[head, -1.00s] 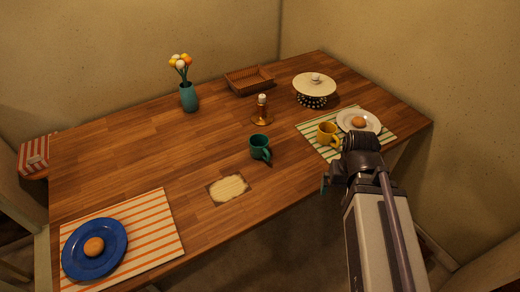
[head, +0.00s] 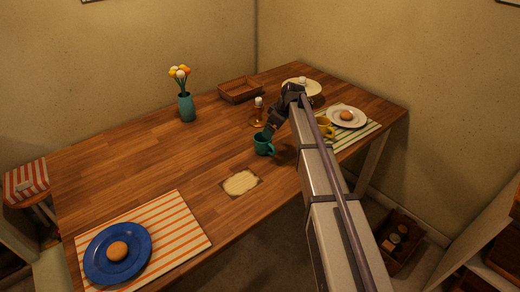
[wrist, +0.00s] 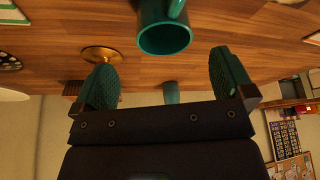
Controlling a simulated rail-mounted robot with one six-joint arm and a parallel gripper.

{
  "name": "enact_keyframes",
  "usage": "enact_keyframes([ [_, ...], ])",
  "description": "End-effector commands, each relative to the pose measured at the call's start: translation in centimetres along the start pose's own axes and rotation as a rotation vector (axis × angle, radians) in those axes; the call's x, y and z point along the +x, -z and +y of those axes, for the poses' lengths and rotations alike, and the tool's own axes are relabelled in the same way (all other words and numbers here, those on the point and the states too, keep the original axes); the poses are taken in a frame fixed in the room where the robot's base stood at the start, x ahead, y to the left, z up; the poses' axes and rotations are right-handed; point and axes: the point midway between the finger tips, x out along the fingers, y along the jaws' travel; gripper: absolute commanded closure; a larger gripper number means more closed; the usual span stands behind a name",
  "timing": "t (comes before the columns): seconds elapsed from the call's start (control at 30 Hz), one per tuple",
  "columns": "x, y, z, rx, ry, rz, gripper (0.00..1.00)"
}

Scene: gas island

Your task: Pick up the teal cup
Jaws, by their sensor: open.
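The teal cup (head: 264,146) stands upright on the wooden table, its handle on the right front side. My gripper (head: 268,131) is right at the cup's upper back side in the head view, partly covering the rim. In the wrist view, which looks upside down, the cup (wrist: 163,30) is at the top centre with its open rim facing my gripper (wrist: 165,75). The two teal finger pads are spread wide on either side of the cup's line, with nothing between them. No contact with the cup is visible.
A brass candle holder (head: 257,118) stands close behind the cup. The table left of the cup is clear.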

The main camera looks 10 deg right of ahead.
Motion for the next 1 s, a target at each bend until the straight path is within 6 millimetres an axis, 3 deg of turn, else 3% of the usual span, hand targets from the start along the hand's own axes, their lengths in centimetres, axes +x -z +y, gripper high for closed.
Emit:
enact_keyframes([
  [0.03,1.5,-0.3,0.0,0.000,0.000,0.000,0.00],
  [0.2,5.1,-0.4,0.0,0.001,0.000,-0.001,0.00],
  [0.43,5.9,-0.1,-0.1,0.002,0.000,-0.001,0.00],
  [0.67,10.4,-0.1,-0.2,0.002,0.000,-0.001,0.00],
  [0.9,10.3,0.2,-0.2,0.003,0.000,-0.001,0.00],
  [1.0,10.3,0.2,-0.2,0.003,0.000,-0.002,0.08],
])
